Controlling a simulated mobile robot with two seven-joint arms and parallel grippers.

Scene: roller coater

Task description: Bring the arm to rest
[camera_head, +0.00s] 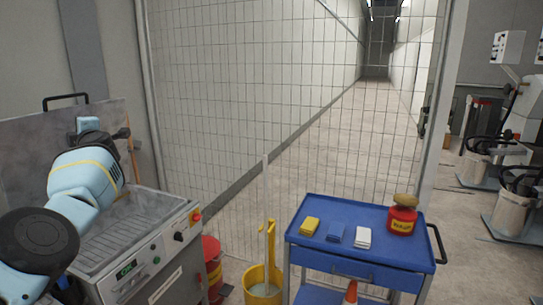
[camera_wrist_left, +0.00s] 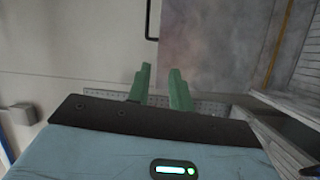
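My left arm (camera_head: 85,180), light blue with a yellow band and dark joints, comes in from the left in the head view. It is raised over the left part of the machine with the control panel. My left gripper (camera_wrist_left: 158,80) shows in the left wrist view as two green fingers standing apart with nothing between them. In the head view the arm hides its fingers. My right arm and right gripper are in neither view.
The machine (camera_head: 150,262) has a metal tray top and a red emergency button. Right of it stand a red can (camera_head: 212,268), a yellow bucket (camera_head: 262,290) and a blue cart (camera_head: 342,208) with cloths and a red can. A mesh fence (camera_head: 250,100) stands behind.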

